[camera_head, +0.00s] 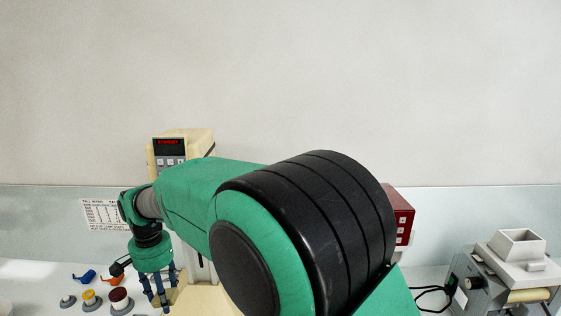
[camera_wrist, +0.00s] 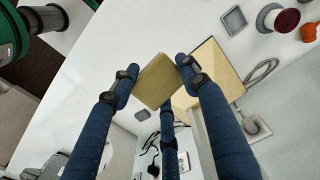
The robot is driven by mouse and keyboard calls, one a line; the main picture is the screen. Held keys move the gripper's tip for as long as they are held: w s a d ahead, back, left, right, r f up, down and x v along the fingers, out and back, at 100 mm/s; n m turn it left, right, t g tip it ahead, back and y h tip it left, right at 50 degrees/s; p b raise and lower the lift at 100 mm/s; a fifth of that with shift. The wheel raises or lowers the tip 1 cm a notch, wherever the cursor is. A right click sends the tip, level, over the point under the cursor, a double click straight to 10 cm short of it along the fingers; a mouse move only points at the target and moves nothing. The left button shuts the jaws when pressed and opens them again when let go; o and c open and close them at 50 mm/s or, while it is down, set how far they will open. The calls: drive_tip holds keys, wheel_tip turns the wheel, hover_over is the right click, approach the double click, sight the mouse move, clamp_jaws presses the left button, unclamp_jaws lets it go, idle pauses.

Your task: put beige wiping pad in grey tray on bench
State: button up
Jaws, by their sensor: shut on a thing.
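My gripper (camera_wrist: 157,76) has blue fingers and is shut on the beige wiping pad (camera_wrist: 156,84), a flat square piece between the fingertips. In the head view my gripper (camera_head: 160,286) points down at the lower left, and the pad cannot be made out there. A small grey square tray (camera_wrist: 233,20) with a raised rim lies on the white bench at the top of the wrist view, apart from the pad. I cannot make out the tray in the head view.
A cream machine (camera_head: 182,144) with a red display stands behind my arm. A dark red knob-like piece (camera_head: 121,299), a yellow one (camera_head: 91,300) and a blue item (camera_head: 84,276) sit left of my gripper. A grey device (camera_head: 507,270) stands at the right.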

sight(154, 306)
drive_tip(key=s+d+r+n+b, duration=0.2)
drive_tip(key=d+r+n, duration=0.4)
drive_tip(key=r+n, duration=0.2)
drive_tip(key=shift+r, duration=0.65)
drive_tip(key=a+f+m, duration=0.1)
drive_tip(key=a+f, duration=0.2)
drive_tip(key=f, duration=0.1)
drive_tip(key=w+a+f+m+y, duration=0.1)
drive_tip(key=a+f+m, duration=0.1)
drive_tip(key=f, duration=0.3)
drive_tip(key=a+f+m, duration=0.2)
drive_tip(key=a+f, duration=0.2)
drive_tip(key=shift+w+f, duration=0.15)
drive_tip(key=shift+f, duration=0.1)
drive_tip(key=a+f+m, duration=0.2)
drive_tip(key=a+f, duration=0.1)
drive_tip(key=f, duration=0.2)
drive_tip(key=a+f+m+t+y, duration=0.1)
drive_tip(key=a+f+m, duration=0.2)
drive_tip(key=f, duration=0.3)
drive_tip(key=a+f+m+y+b, duration=0.1)
drive_tip(key=a+f+m, duration=0.1)
drive_tip(key=f, duration=0.3)
drive_tip(key=shift+s+a+f, duration=0.3)
drive_tip(key=shift+s+a, duration=0.05)
drive_tip(key=shift+a, duration=0.1)
drive_tip(key=shift+w+a, duration=0.1)
